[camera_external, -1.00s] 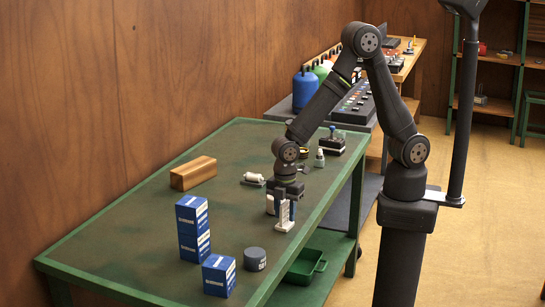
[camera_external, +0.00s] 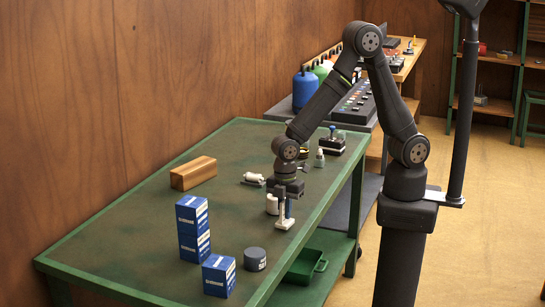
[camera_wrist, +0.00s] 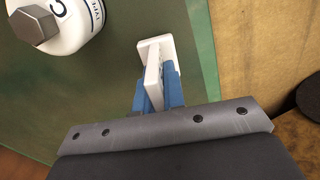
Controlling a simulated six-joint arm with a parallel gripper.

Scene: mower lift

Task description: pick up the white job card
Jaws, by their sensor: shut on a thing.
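The white job card (camera_external: 282,212) stands upright on its small white base at the right front edge of the green bench. It also shows in the wrist view (camera_wrist: 153,70), edge-on, between the blue fingers. My gripper (camera_external: 285,203) points down over the card, and its blue fingers (camera_wrist: 158,93) are shut on it from both sides. The card's base (camera_external: 284,225) appears to be on the bench top; I cannot tell whether it is lifted at all. Part of the card is hidden by the fingers in the wrist view.
A white bottle with a grey hex cap (camera_wrist: 62,22) stands close to the left of the card. Blue boxes (camera_external: 193,228), a dark round tin (camera_external: 255,259) and a wooden block (camera_external: 193,173) are on the bench (camera_external: 130,235). The bench edge is just right.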

